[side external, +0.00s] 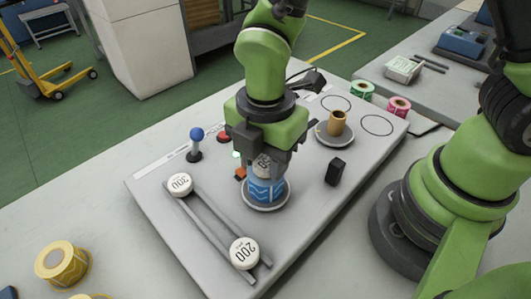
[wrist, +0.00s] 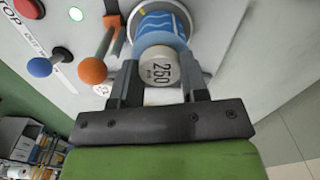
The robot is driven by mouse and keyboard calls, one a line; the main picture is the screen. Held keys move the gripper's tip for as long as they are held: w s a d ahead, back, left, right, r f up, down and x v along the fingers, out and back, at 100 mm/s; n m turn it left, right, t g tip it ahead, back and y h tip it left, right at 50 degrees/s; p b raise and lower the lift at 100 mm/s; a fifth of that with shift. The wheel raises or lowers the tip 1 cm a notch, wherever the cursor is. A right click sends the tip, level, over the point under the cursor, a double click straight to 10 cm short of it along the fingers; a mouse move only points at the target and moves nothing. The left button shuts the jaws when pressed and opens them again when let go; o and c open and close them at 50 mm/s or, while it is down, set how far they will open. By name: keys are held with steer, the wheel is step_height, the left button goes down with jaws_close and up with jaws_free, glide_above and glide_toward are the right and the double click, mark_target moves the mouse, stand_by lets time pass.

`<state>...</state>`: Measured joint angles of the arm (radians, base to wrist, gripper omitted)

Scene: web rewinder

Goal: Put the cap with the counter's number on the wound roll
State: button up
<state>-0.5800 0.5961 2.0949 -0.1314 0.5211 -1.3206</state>
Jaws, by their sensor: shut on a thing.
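My gripper (side external: 263,160) points down over the wound roll (side external: 264,190), which is blue with a white wavy pattern and stands on a round grey plate. The fingers are shut on a white cap (wrist: 159,68) marked 250, also seen partly between the fingers in the side view (side external: 262,167). The cap is at the top end of the roll (wrist: 161,27); I cannot tell whether it touches or is seated. Two other white caps lie on the rails: the 300 cap (side external: 180,185) and the 200 cap (side external: 244,253). No counter number is clearly readable.
A blue-knobbed lever (side external: 196,136), a red button (side external: 223,137) and an orange knob (wrist: 92,70) stand close to the roll. A black block (side external: 335,171) and a spindle with a brown core (side external: 337,123) are to its right. A green light (wrist: 76,14) is lit.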

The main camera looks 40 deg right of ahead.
steer(key=shift+f, duration=0.3)
steer(key=o, duration=0.9)
steer(key=shift+o, duration=0.3)
steer(key=shift+r, duration=0.1)
steer(key=shift+o, duration=1)
steer(key=shift+w+r, duration=0.15)
steer(key=shift+r, duration=3.55)
steer(key=shift+r, duration=0.1)
